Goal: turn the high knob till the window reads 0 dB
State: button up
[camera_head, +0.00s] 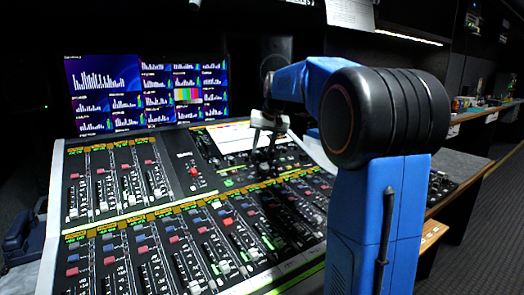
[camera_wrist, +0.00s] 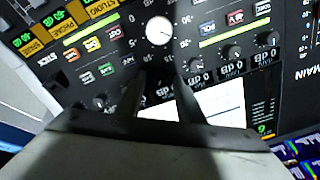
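My gripper (camera_wrist: 161,74) points down at the mixing console's panel in the wrist view, its two dark fingers apart with a gap between them. In the head view my gripper (camera_head: 262,150) is over the console's upper middle, and its tips are hard to make out. A slanting row of small dark knobs, among them one knob (camera_wrist: 268,38) at the right and another (camera_wrist: 230,52), runs toward the fingers. Small windows beside them read 0 dB (camera_wrist: 227,70). The knob and window nearest the fingers are dark and partly hidden. I cannot tell which knob is the high one, or whether the fingers touch one.
A larger white-topped knob (camera_wrist: 159,30) stands just beyond the fingertips. A white screen (camera_wrist: 215,102) lies beside the fingers. The console (camera_head: 150,225) is crowded with faders and lit buttons. Monitors (camera_head: 147,92) stand behind it, and a side counter (camera_head: 460,165) is at the right.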

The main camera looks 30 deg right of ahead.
jog(key=v, duration=1.7)
jog(key=shift+r, duration=0.2)
